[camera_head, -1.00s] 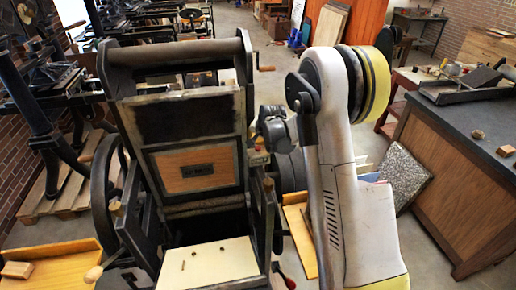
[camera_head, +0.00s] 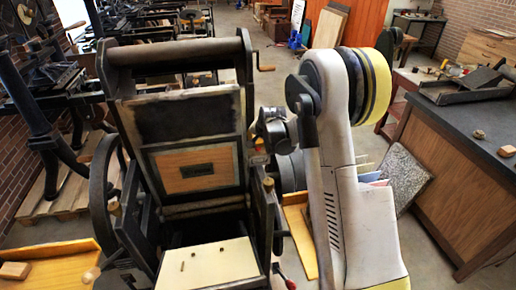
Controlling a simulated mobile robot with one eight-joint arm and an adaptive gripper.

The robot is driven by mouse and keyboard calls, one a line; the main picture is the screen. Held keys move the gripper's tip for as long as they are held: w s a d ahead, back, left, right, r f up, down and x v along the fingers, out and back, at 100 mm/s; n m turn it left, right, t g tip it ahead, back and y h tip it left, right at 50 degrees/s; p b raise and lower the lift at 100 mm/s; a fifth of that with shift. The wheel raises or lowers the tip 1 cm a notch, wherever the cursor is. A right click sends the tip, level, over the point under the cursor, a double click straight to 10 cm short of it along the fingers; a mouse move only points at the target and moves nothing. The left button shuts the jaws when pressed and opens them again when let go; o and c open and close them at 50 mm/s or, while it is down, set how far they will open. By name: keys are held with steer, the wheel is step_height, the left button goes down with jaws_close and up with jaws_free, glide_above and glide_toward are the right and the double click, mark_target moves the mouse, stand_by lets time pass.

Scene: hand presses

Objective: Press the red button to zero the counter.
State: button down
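A dark hand press (camera_head: 195,108) with a wooden panel in its upright frame stands in the middle of the head view. A small pale item (camera_head: 258,159) with a touch of yellow and red sits on the press's right side, beside the grey end part of my arm (camera_head: 273,130). It is too small to tell whether it is the counter or its red button. My arm's large pale link (camera_head: 340,170) rises at the right of the press. My gripper's fingers cannot be made out; the arm and press hide that area.
A dark-topped counter bench (camera_head: 465,140) stands at the right, and a yellow wooden tray (camera_head: 60,265) at the lower left.

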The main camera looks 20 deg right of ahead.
steer(key=shift+f+b, duration=0.55)
steer(key=shift+f, duration=0.05)
stand_by(0.3)
steer(key=shift+r, duration=0.2)
steer(key=shift+r+p, duration=0.45)
steer(key=shift+r, duration=0.4)
steer(key=shift+r+p, duration=1.3)
steer(key=shift+r, duration=1.2)
